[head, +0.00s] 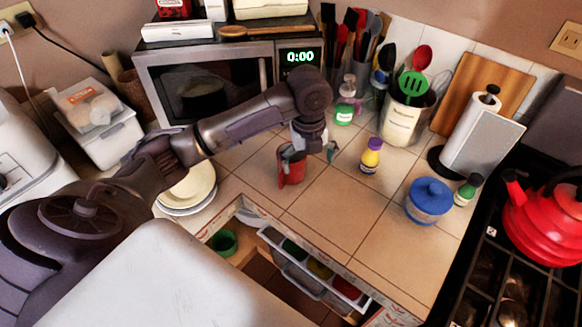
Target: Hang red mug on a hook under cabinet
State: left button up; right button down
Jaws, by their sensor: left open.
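The red mug (291,172) stands on the tiled counter (335,205) in front of the microwave, in the middle of the head view. My left gripper (308,150) reaches in from the left and hangs just above and to the right of the mug's rim. Its fingers are spread apart, with one close to the mug and the other out to the right. I cannot tell whether a finger touches the mug. My right gripper is not in view. No hook or hanging cabinet shows in this view.
A microwave (205,85) stands behind my arm. Stacked plates (188,190) lie left of the mug. A yellow-purple bottle (371,157) and a blue pot (429,203) stand to the right. An open drawer (262,265) is in front. A red kettle (548,228) sits on the stove.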

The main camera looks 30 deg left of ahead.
pick_arm(q)
jog(key=w+a+r+m, duration=0.2)
jog(key=a+r+m, duration=0.1)
jog(key=a+r, duration=0.45)
jog(key=p, duration=0.2)
send_near(292, 161)
jog(key=s+d, duration=0.2)
jog(key=s, duration=0.1)
jog(key=shift+g, duration=0.3)
notch_tip(292, 161, down, 5)
jog(key=shift+d+r+p, duration=0.15)
jog(key=shift+p, duration=0.65)
jog(key=shift+f, duration=0.5)
jog(key=shift+w, duration=0.1)
jog(key=c, duration=1.4)
